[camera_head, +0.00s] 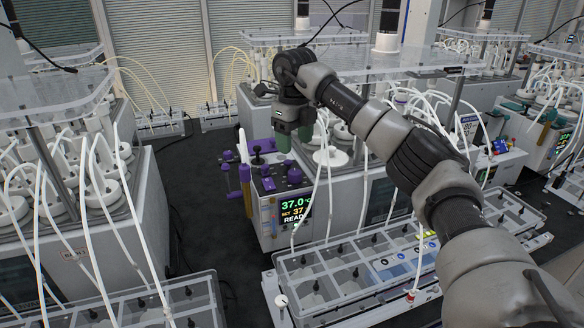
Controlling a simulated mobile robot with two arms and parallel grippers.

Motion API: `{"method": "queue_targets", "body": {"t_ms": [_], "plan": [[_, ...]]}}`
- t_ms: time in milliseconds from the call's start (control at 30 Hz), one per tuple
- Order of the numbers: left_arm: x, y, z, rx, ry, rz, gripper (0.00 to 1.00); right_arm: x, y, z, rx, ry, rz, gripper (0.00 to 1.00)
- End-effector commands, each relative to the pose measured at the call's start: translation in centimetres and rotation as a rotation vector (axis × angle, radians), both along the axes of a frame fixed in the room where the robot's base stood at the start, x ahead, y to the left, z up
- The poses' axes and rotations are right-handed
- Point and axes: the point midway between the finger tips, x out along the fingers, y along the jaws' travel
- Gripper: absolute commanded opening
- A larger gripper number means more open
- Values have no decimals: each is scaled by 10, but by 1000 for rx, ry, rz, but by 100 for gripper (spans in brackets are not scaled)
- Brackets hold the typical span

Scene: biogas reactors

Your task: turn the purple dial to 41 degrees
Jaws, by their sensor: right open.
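A reactor unit (268,225) in the middle has purple knobs on its sloped top. The larger purple knob (294,175) sits above the display, and a smaller purple knob (268,185) is left of it. I cannot tell for sure which is the dial, and no angle mark is readable. The display (295,208) reads 37.0 °C, "SET 37" partly covered, and "READY". My right gripper (294,138) points down with its greenish fingers apart, above and behind the knobs, touching neither as far as I can see. My left gripper is not in view.
White tubes (327,175) hang in front of the unit's right side. A black knob (257,156) and purple-topped posts (244,172) stand at its left. A clear compartment tray (335,275) lies in front. Another reactor (150,210) stands left, with dark floor between.

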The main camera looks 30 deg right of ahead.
Motion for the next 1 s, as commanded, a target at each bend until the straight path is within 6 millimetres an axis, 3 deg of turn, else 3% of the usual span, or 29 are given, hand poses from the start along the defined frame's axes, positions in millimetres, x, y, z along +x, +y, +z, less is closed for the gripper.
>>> {"method": "queue_targets", "body": {"t_ms": [200, 433, 633, 867, 1000], "plan": [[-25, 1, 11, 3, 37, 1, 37, -1, 0, -42, 0, 5, -1, 63], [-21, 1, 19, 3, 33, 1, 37, -1, 0, -76, -1, 3, 0, 63], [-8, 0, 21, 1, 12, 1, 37, -1, 0, -87, 0, 0, 0, 63], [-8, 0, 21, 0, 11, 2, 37, -1, 0, -87, 0, 0, 0, 63], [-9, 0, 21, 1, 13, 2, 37, -1, 0, -87, 0, 0, 0, 42]]}}
